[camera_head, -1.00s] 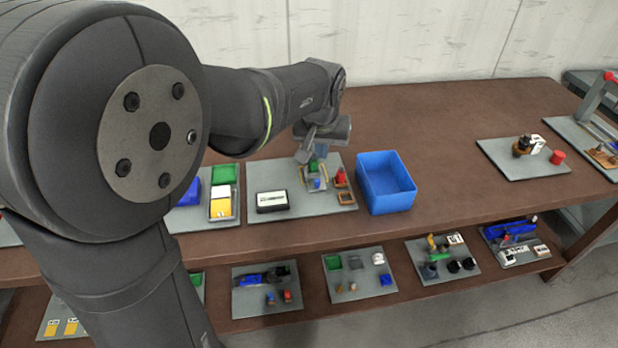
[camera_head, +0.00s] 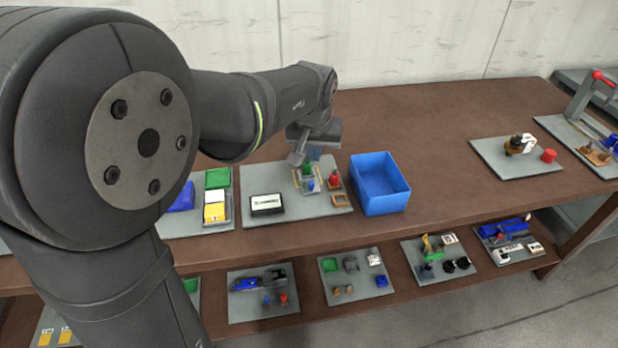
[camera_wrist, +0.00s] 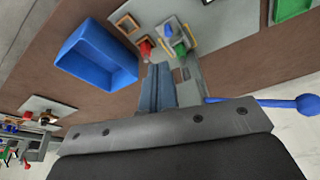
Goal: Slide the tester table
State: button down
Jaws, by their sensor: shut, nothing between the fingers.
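A grey board (camera_head: 275,222) on the brown table holds a small fixture (camera_head: 318,187) with tan edges, which may be the tester table; I cannot tell for sure. A green block (camera_head: 307,170) and a blue block (camera_head: 311,184) sit at this fixture. A red piece (camera_head: 333,177) stands just right of it, near a small wooden frame (camera_head: 340,199). My gripper (camera_head: 314,153) is above the back of the fixture, shut and empty. In the wrist view my gripper's fingers (camera_wrist: 157,88) are together beside the red piece (camera_wrist: 145,48); contact cannot be told.
A blue bin (camera_head: 380,185) stands right of the board. A white box with black sides (camera_head: 266,203) lies at the board's left. Another board with a green tray (camera_head: 218,178) is further left. Bare table (camera_head: 440,190) lies right of the bin. Several boards fill the lower shelf.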

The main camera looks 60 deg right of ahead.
jog(key=c, duration=1.7)
grip_release()
jog(key=shift+w+a, duration=0.1)
jog(key=o, duration=0.3)
jog(key=shift+w+a+r, duration=0.1)
jog(key=shift+w+a, duration=0.15)
jog(key=shift+o, duration=0.2)
send_near(311, 183)
jog(key=shift+n+t+h, duration=0.3)
jog(key=shift+t+h, duration=0.1)
jog(key=x, duration=0.9)
jog(key=shift+s+a, duration=0.2)
jog(key=shift+s, duration=0.15)
grip_shut()
